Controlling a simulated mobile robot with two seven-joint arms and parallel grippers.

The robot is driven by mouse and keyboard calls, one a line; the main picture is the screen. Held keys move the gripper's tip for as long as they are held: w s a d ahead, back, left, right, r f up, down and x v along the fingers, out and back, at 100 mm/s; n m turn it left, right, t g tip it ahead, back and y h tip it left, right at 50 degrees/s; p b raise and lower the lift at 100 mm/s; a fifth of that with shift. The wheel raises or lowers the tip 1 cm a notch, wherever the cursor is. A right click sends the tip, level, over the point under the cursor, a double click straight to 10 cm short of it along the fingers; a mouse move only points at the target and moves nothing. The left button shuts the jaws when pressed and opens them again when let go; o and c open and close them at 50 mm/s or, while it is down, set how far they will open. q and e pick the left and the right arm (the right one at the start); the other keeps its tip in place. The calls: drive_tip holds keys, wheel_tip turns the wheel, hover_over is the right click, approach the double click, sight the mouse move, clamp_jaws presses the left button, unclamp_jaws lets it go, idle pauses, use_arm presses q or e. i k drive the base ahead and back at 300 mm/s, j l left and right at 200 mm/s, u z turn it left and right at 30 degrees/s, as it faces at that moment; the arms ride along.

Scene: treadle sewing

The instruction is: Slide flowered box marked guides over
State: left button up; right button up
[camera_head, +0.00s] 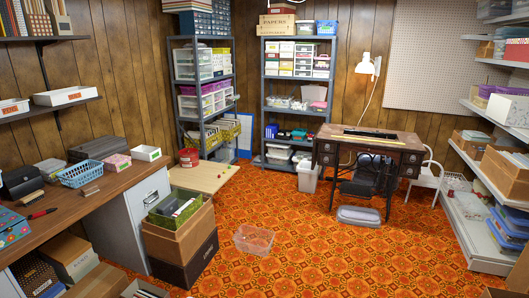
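A small box with a pink flowered pattern (117,162) sits on the wooden desk top at the left, near its back right part. Any marking on it is too small to read. A white open box (146,153) with a coloured label stands just to its right, close to the desk's right end. Neither of my grippers shows in the head view.
On the desk (105,200), a blue basket (82,174) stands left of the flowered box, with a small brown block (90,190) in front. Open cardboard boxes (180,238) stand on the floor beside the desk. The desk's front middle is clear.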

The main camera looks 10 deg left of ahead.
sight(230, 128)
drive_tip(key=i+u, duration=0.4)
drive_tip(key=i, duration=0.15)
drive_tip(key=i+l+u, duration=0.35)
drive_tip(key=i, duration=0.15)
drive_tip(key=i+l+u, duration=0.1)
drive_tip(key=i+l, duration=0.2)
drive_tip(key=i, duration=0.2)
drive_tip(key=i+l+u, duration=0.15)
drive_tip(key=i+l, duration=0.15)
drive_tip(key=i, duration=0.2)
drive_tip(key=i+l, duration=0.65)
drive_tip(key=i, duration=0.15)
drive_tip(key=i+l, duration=0.65)
drive_tip(key=i, duration=0.2)
